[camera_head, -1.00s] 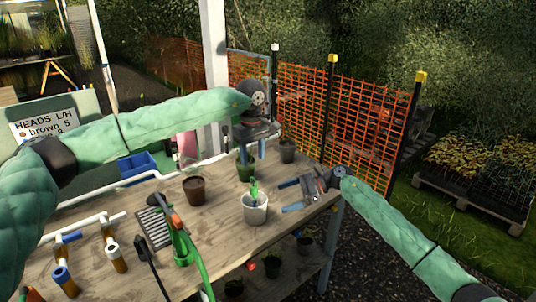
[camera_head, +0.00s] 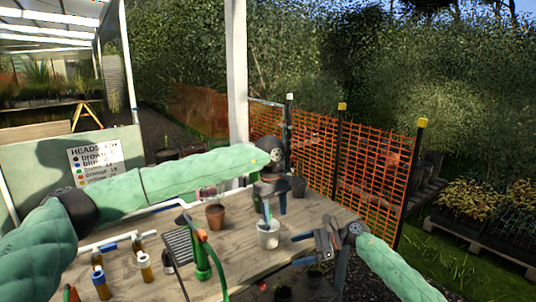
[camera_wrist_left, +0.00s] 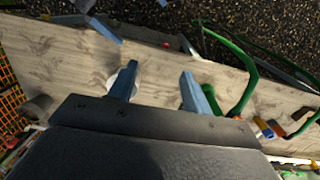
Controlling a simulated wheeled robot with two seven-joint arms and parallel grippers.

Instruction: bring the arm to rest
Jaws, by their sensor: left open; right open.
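My left gripper (camera_head: 274,208) is open and empty, with its fingers pointing down. In the head view its fingers overlap the area just above and behind a white pot (camera_head: 268,236) on the bench. The left wrist view shows its two blue-grey fingers (camera_wrist_left: 158,85) spread apart, with a white round thing partly behind one finger. My right gripper (camera_head: 304,249) is open and empty at the bench's right edge, with its fingers pointing left. Its blue fingertips also show at the top of the left wrist view (camera_wrist_left: 103,30).
The wooden bench (camera_head: 245,268) holds a brown pot (camera_head: 215,217), a green-and-orange tool (camera_head: 202,260), a grey rack (camera_head: 178,246) and several tubes at left. A sign (camera_head: 95,163) stands behind. Orange mesh fence (camera_head: 370,175) and a white post (camera_head: 237,80) stand beyond the bench.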

